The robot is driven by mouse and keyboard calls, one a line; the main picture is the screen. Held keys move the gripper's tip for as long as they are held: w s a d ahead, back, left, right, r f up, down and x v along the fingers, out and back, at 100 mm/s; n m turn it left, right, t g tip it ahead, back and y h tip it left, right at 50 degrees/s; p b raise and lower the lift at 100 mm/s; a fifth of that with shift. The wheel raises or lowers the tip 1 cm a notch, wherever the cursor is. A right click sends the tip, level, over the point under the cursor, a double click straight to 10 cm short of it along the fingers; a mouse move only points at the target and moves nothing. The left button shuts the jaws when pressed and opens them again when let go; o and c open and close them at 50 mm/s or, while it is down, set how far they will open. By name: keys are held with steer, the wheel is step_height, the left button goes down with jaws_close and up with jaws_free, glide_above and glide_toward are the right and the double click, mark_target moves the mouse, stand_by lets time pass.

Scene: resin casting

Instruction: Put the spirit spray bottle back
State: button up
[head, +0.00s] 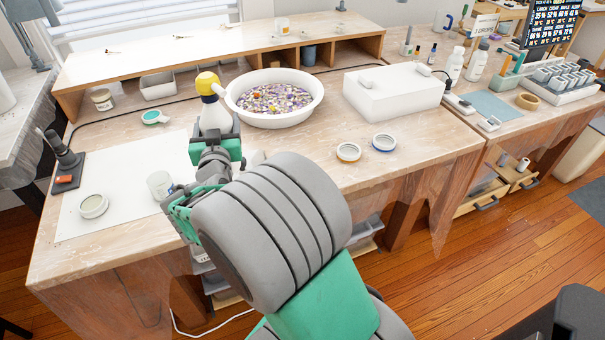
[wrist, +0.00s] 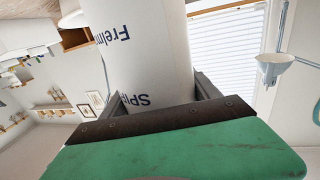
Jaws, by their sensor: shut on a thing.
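The spirit spray bottle (head: 214,115) is white with a yellow spray head. My gripper (head: 216,137) is shut on it and holds it upright over the left part of the workbench, just left of the white bowl. In the wrist view the bottle's white body (wrist: 145,50) with dark lettering fills the space between the fingers of my gripper (wrist: 165,98). The bottle's lower part is hidden behind my gripper in the head view, so I cannot tell whether its base touches anything.
A white bowl of coloured pieces (head: 318,95) is close on the right. A clear cup (head: 159,185) and a round lidded dish (head: 93,206) stand on the white sheet (head: 130,160). A white block (head: 395,97) and two small round tins (head: 348,152) are farther right. A shelf (head: 215,50) runs behind.

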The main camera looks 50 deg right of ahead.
steer(key=s+d+m+g+h, duration=0.1)
steer(key=s+d+g, duration=0.1)
steer(key=s+d, duration=0.1)
steer(key=s+d+r+m+g+h+b, duration=0.1)
steer(key=s+d+m+g+h, duration=0.1)
steer(key=d, duration=0.2)
steer(key=s+d+r+m+g+h+b, duration=0.1)
steer(key=s+d+m+g, duration=0.1)
steer(key=s+d, duration=0.1)
steer(key=shift+s+d+g, duration=0.3)
steer(key=shift+d+g, duration=0.1)
steer(key=shift+d, duration=0.3)
steer(key=s+d+f, duration=0.1)
steer(key=d+f, duration=0.4)
steer(key=d, duration=0.4)
steer(key=shift+p, duration=0.3)
steer(key=d+f, duration=0.2)
steer(key=f, duration=0.1)
steer(key=d+f, duration=0.1)
steer(key=shift+s+d+f, duration=0.25)
steer(key=shift+s+f, duration=0.05)
steer(key=shift+f, duration=0.05)
step_height(320, 180, down, 3)
steer(key=shift+w+f, duration=0.1)
steer(key=shift+b, duration=0.3)
steer(key=o, duration=2)
steer(key=shift+c, duration=0.2)
